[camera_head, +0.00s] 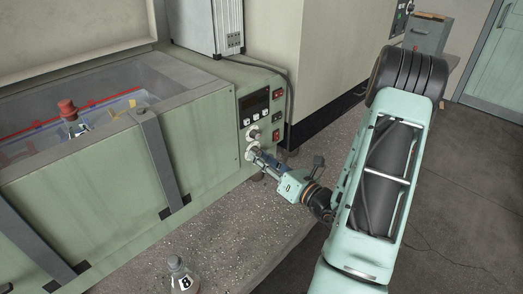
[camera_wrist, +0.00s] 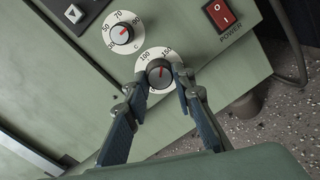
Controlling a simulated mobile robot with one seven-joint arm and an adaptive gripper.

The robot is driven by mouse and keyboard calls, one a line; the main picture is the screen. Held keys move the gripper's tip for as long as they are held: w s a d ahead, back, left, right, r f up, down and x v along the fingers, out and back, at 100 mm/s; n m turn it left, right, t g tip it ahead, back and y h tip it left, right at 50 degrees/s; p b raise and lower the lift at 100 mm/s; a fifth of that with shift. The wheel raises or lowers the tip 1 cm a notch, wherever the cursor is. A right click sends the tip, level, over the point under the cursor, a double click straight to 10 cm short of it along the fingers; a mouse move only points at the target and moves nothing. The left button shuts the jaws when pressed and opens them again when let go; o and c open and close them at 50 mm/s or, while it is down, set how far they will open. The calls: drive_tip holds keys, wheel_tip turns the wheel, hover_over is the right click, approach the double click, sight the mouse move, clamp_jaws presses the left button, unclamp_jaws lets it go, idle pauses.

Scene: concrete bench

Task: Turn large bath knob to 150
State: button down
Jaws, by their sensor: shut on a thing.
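The large bath knob (camera_wrist: 158,75) is the lower dial on the green control panel, with a dark face, a metal rim and a red pointer line. Its white scale ring shows 100 at upper left and 150 at upper right. In the wrist view the red line points up, between the two numbers and nearer 150. My gripper (camera_head: 258,157) is shut on this knob, one finger on each side; the fingers and body hide the lower part of the scale. In the head view the knob (camera_head: 251,153) is mostly covered by the fingertips.
A red power switch (camera_wrist: 220,14) is at upper right. The open bath (camera_head: 75,120) holds a red-capped item (camera_head: 67,109). A labelled flask (camera_head: 181,276) stands on the bench in front.

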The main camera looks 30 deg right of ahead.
drive_tip(key=shift+r+m+p, duration=0.1)
drive_tip(key=shift+m+p, duration=0.85)
drive_tip(key=shift+m, duration=0.15)
drive_tip(key=c, duration=1.6)
unclamp_jaws()
drive_tip(key=v, duration=1.2)
drive_tip(key=shift+a, duration=0.1)
